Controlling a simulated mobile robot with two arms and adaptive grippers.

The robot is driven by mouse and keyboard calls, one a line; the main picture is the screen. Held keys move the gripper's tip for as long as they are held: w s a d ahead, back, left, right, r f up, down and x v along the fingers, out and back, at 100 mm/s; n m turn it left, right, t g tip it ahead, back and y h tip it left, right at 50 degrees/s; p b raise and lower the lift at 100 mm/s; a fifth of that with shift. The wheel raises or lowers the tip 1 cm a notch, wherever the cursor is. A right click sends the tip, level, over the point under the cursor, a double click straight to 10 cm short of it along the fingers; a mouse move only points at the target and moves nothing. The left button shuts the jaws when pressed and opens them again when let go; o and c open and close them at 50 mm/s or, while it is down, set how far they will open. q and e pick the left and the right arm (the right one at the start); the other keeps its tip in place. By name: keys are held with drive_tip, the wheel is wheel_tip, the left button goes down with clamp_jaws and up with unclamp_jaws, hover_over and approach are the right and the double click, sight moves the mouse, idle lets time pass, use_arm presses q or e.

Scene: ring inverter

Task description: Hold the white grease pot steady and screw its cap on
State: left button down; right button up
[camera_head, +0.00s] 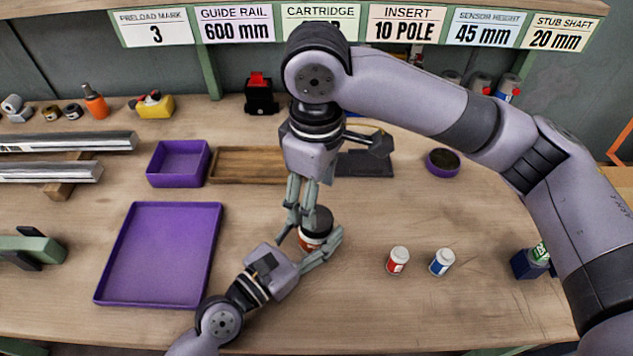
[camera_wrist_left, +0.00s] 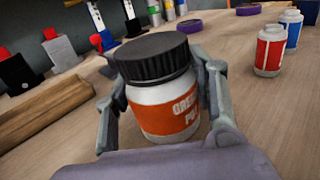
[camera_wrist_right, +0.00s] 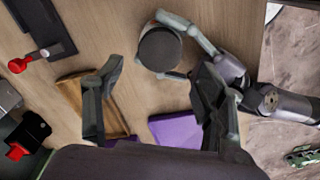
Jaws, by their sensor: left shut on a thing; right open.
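The white grease pot (camera_wrist_left: 165,112), with an orange label, stands upright on the bench between the fingers of my left gripper (camera_head: 312,240). The black ribbed cap (camera_wrist_left: 153,57) sits level on its mouth; how tightly it is seated I cannot tell. In the head view the pot (camera_head: 308,244) is partly covered by fingers. My right gripper (camera_head: 302,208) points down, close to the cap, with its fingers apart and empty. In the right wrist view the round cap top (camera_wrist_right: 160,48) lies just beyond the spread right fingertips, with a left finger alongside.
A red-labelled bottle (camera_head: 397,261) and a blue-labelled bottle (camera_head: 441,262) stand to the right on open bench. A purple tray (camera_head: 115,285) lies to the left. A purple bin (camera_head: 176,182), a wooden tray (camera_head: 232,181) and a round purple dish (camera_head: 443,171) stand behind.

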drive_tip(key=n, duration=0.3)
drive_tip(key=r+n, duration=0.1)
drive_tip(key=n, duration=0.2)
drive_tip(key=shift+r, duration=0.2)
drive_tip(key=n, duration=0.4)
drive_tip(key=shift+r, duration=0.4)
drive_tip(key=shift+d, duration=0.1)
drive_tip(key=shift+f, duration=4)
drive_tip(key=c, duration=1.2)
drive_tip(key=o, duration=1.3)
drive_tip(key=shift+r, duration=0.15)
wheel_tip(320, 180, up, 12)
drive_tip(key=shift+f, duration=0.15)
